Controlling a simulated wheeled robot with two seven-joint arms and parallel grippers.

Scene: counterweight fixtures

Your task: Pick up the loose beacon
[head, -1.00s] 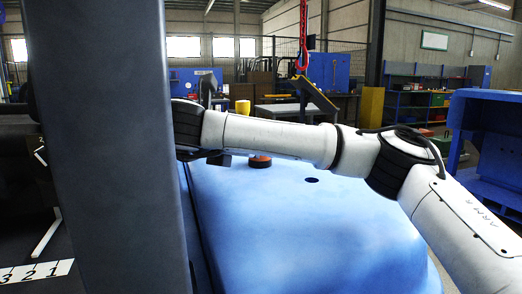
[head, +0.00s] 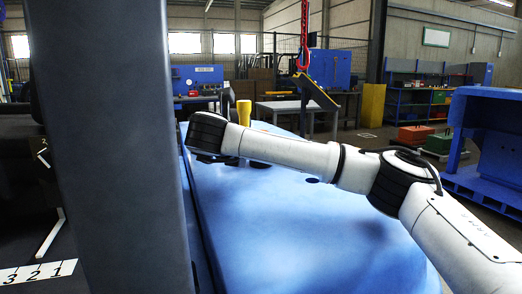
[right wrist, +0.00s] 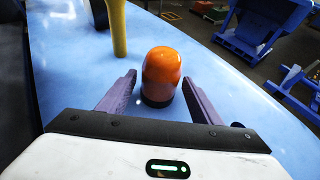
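The orange beacon (right wrist: 161,75) with a dark base stands upright on the blue surface (right wrist: 70,75) in the right wrist view. My right gripper (right wrist: 159,80) is open, its two purple fingers apart on either side of the beacon's near part. Clear gaps show between the beacon and each finger. In the head view my right arm covers most of the beacon; only a small dark and orange bit (head: 260,163) shows below the forearm. The right gripper's fingers are hidden there. My left gripper is in neither view.
A yellow post (head: 244,112) stands on the blue surface close behind the beacon. A dark hole (head: 312,180) lies in the surface. A blue rack (head: 490,150) stands at the right. The near part of the blue surface is clear.

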